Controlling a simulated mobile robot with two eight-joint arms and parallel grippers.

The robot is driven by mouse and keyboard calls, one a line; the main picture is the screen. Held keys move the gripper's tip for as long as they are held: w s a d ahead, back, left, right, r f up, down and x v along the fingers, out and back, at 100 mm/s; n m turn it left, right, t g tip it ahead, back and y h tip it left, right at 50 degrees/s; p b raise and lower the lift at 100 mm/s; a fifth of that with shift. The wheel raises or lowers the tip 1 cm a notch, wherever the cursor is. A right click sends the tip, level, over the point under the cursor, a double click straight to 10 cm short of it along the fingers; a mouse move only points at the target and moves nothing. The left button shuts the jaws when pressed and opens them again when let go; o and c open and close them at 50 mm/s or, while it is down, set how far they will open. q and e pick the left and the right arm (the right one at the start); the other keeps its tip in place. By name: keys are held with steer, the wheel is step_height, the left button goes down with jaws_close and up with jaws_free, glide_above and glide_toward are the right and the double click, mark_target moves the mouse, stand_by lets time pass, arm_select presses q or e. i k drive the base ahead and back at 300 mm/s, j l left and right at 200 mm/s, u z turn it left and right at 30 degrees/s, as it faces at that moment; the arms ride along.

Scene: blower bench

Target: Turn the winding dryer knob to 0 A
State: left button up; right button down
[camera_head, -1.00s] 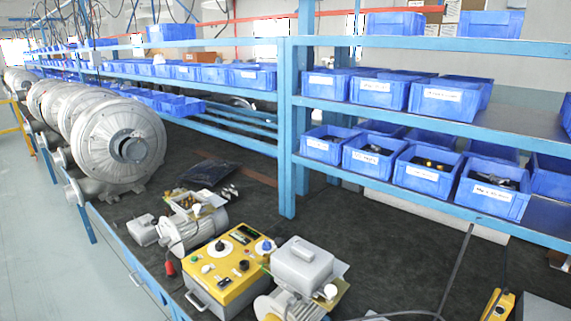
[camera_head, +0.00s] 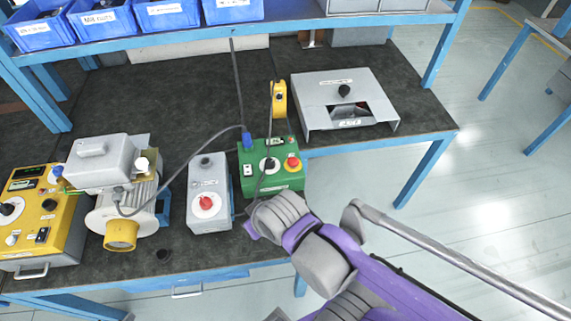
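No label that I can read marks the winding dryer. A green control box (camera_head: 270,182) on the bench carries a black knob on a white dial (camera_head: 268,165), a red button on yellow (camera_head: 292,162) and a small display. A grey box (camera_head: 208,212) left of it has a red knob on a white dial (camera_head: 206,202). The dial settings are too small to read. My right arm reaches in from the lower right, its wrist end just in front of the green box. Its fingers are hidden or too small to make out. My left gripper is out of view.
A yellow control box (camera_head: 50,205) and a grey motor (camera_head: 118,208) stand at the left. A yellow handheld meter (camera_head: 279,98) lies behind the green box. A grey metal unit (camera_head: 309,98) sits at the right. Cables cross the bench. A shelf with blue bins (camera_head: 104,24) is behind.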

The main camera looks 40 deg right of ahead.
mark_target(270, 163)
steer(key=z, duration=1.35)
